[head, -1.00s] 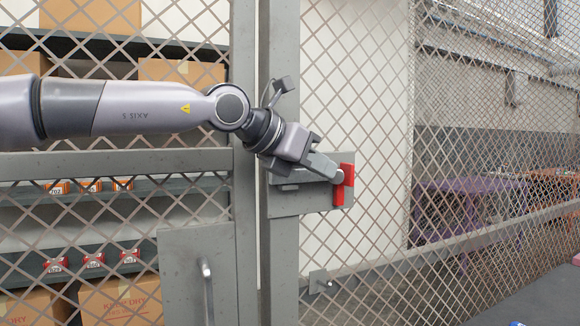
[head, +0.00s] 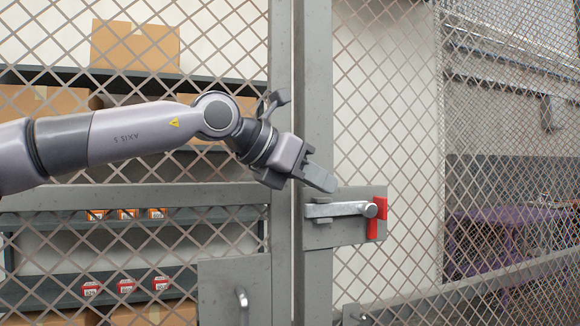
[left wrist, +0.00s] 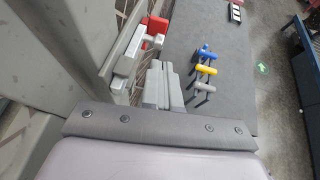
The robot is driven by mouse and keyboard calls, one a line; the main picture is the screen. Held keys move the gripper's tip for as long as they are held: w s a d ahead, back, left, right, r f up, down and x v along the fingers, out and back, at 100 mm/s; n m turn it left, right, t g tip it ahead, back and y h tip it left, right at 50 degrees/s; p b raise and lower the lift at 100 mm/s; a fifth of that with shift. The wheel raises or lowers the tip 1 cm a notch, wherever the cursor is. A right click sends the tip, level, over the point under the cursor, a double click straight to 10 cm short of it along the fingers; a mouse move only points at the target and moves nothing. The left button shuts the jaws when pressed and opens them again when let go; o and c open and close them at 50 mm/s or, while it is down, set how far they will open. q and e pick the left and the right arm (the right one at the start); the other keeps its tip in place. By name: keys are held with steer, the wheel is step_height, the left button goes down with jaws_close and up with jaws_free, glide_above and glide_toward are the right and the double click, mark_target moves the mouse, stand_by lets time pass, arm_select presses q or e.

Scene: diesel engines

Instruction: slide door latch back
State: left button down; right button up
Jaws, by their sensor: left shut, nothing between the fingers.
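The door latch (head: 338,209) is a silver bar with a round knob at its right end. It lies level on a grey plate (head: 345,232) fixed to the frame post. A red block (head: 377,222) sits at the knob end. My left gripper (head: 322,180) is shut and empty, up and left of the knob and just above the bar in the head view. It looks clear of the latch, though the depth gap is hard to judge. In the left wrist view its fingers (left wrist: 160,82) are right of the latch bar (left wrist: 131,53) and red block (left wrist: 153,27). My right gripper is out of view.
The mesh door (head: 130,197) stands at left with a handle (head: 243,305). Shelves behind it hold boxes (head: 135,45). Mesh fencing (head: 500,150) runs right. Blue, yellow and grey T-shaped handles (left wrist: 205,68) stand right of my fingers in the left wrist view.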

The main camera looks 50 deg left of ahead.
arm_select(q)
steer(key=v, duration=0.6)
steer(key=shift+b, duration=0.3)
steer(key=shift+d, duration=0.1)
